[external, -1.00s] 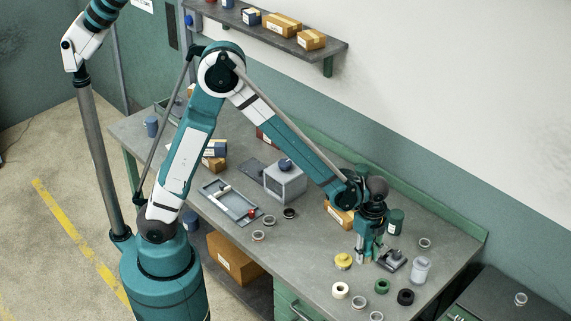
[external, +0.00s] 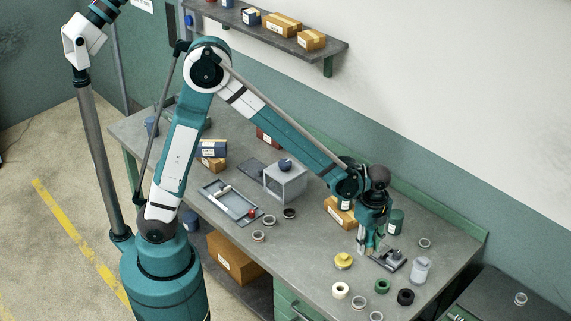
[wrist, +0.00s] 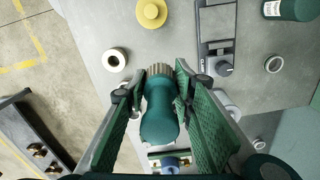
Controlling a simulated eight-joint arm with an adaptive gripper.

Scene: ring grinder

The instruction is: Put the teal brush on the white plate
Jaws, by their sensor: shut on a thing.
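The teal brush (wrist: 159,115), with a rounded teal body and a ribbed brownish end, lies between the two green-padded fingers of my gripper (wrist: 160,74) in the wrist view. My gripper is shut on it. In the external view my gripper (external: 370,245) is low over the right part of the bench, beside the grey clamp fixture (external: 391,260); the brush is mostly hidden there by the fingers. I cannot make out a white plate for certain in either view.
A yellow knob-like piece (external: 343,261), a white ring (external: 340,290), a green ring (external: 382,286), a black ring (external: 405,297) and a clear jar (external: 420,269) stand close around. A dark green bottle (external: 396,222) is behind. A grey tray (external: 216,192) lies at left.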

